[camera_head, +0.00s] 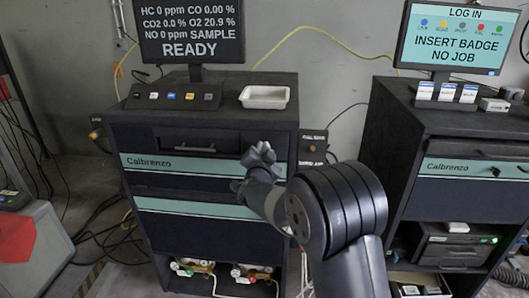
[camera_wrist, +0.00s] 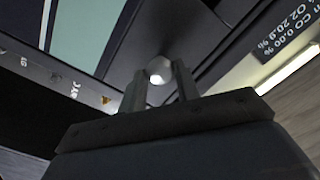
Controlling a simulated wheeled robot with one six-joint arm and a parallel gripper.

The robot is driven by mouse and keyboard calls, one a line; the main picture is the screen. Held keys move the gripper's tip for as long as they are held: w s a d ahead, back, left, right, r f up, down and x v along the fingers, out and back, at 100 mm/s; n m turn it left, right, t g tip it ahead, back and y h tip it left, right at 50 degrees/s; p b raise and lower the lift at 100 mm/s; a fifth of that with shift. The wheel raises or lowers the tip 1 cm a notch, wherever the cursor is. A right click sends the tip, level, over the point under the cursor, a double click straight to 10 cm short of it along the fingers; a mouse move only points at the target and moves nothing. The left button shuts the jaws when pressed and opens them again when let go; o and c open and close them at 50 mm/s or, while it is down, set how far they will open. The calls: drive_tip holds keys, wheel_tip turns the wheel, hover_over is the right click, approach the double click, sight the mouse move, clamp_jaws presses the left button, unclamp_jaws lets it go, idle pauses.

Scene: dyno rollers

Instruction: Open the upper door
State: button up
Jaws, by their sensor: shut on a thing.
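The upper door (camera_head: 205,168) is a dark panel with a teal Calbrenzo band, on the front of the left cabinet. In the wrist view its dark face and teal band (camera_wrist: 88,30) show at the upper left. A small round pale knob (camera_wrist: 158,68) sits between my fingers in the wrist view. My gripper (camera_head: 260,153) is at the right part of this front in the head view, shut on the knob; it also shows in the wrist view (camera_wrist: 160,84). The knob is hidden by my gripper in the head view. I cannot tell whether the door stands slightly ajar.
A lower teal-banded panel (camera_head: 195,208) is below, over an open shelf with fittings. A white tray (camera_head: 265,97) and a monitor (camera_head: 190,30) stand on the cabinet top. A second cabinet (camera_head: 470,190) is at the right. Cables lie on the floor at the left.

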clamp_jaws()
drive_tip(key=shift+s+f+b, duration=0.1)
drive_tip(key=shift+f+b, duration=0.05)
drive_tip(key=shift+b, duration=0.2)
